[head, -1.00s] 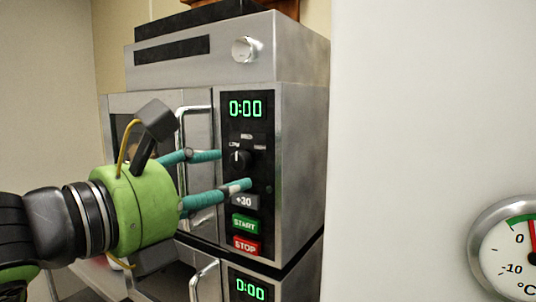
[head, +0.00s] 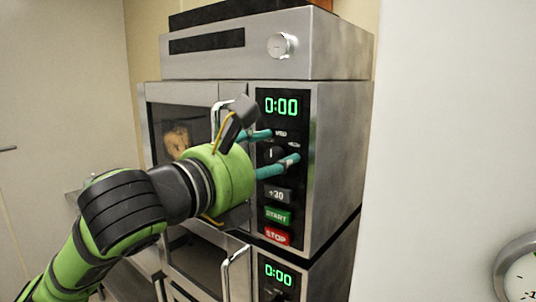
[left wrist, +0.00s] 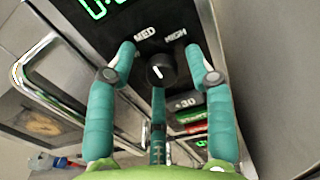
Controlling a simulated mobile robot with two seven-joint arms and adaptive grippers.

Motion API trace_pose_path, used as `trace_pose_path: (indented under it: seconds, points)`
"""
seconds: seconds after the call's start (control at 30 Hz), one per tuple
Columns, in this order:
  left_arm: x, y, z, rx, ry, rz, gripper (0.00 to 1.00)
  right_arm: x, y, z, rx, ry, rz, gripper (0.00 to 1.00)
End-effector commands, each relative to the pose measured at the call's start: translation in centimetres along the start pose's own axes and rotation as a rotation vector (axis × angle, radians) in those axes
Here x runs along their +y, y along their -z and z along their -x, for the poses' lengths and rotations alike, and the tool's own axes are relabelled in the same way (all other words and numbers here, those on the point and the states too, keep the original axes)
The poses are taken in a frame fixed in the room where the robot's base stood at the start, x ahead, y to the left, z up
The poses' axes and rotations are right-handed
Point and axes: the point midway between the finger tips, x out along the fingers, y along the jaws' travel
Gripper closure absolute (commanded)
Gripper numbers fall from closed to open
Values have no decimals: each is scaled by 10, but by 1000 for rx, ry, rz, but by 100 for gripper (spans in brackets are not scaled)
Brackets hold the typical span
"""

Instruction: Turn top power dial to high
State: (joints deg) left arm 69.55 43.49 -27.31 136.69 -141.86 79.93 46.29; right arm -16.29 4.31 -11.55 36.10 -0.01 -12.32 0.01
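The top microwave's power dial (head: 277,154) is a round black knob with a white mark, below a green 0:00 display. It also shows in the left wrist view (left wrist: 161,70), with MED and HIGH labels above it. I cannot tell exactly which label the mark points to. My left gripper (head: 282,145) has teal fingers spread on either side of the dial. In the left wrist view its fingertips (left wrist: 160,56) stand apart, left and right of the dial, with a third finger below. I see no clear contact. My right gripper is not in view.
The top microwave's +30 (head: 278,195), START (head: 277,216) and STOP (head: 277,237) buttons lie below the dial. A door handle (head: 217,108) is close to my left gripper. A second microwave display (head: 278,274) is underneath. A silver knob (head: 281,46) sits on the unit above.

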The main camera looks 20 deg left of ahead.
Motion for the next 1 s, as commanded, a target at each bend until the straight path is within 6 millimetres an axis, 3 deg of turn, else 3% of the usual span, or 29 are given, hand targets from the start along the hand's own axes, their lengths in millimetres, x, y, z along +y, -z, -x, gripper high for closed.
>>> trace_pose_path:
  seconds: [0.03,0.1,0.13,0.33,0.57,1.0]
  points:
    - [0,0,0,0,1,0,67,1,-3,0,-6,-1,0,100]
    - [0,0,0,0,1,0,95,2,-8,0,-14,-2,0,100]
    - [0,0,0,0,1,0,100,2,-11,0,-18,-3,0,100]
    - [0,-1,0,-4,1,-1,100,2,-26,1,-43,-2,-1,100]
    - [0,-1,1,-9,1,-45,100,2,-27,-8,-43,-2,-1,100]
    - [-1,0,2,-17,-4,-374,100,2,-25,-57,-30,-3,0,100]
